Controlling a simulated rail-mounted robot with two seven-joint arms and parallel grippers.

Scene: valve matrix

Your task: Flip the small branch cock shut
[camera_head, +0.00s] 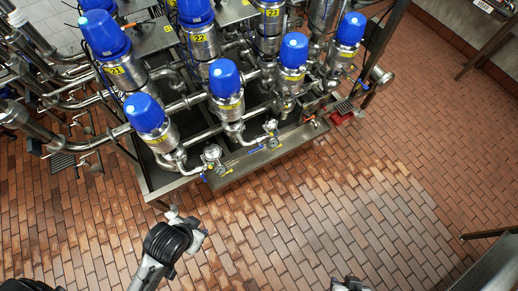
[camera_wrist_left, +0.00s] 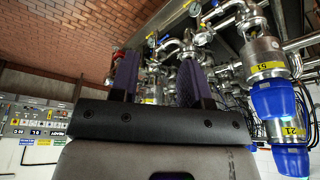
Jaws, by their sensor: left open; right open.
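Several small fittings line the front edge of the valve frame in the head view. A blue lever (camera_head: 257,149) and a red-handled fitting (camera_head: 314,122) stand out; I cannot tell which is the branch cock or how it is set. In the left wrist view, a small blue lever (camera_wrist_left: 165,38) and a red fitting (camera_wrist_left: 118,53) show beyond my left gripper (camera_wrist_left: 157,80). Its two dark fingers are apart with nothing clearly between them. In the head view my left arm reaches in below the frame's left corner. My right gripper (camera_head: 350,284) is partly cut off at the bottom edge, over bare floor.
Steel valves with blue caps (camera_head: 225,78) and pipes crowd the frame. A round gauge (camera_head: 220,170) sits by its front left edge. A red block (camera_head: 341,118) lies at its right end. The brick floor (camera_head: 300,210) in front is clear. A metal edge (camera_head: 495,265) stands at lower right.

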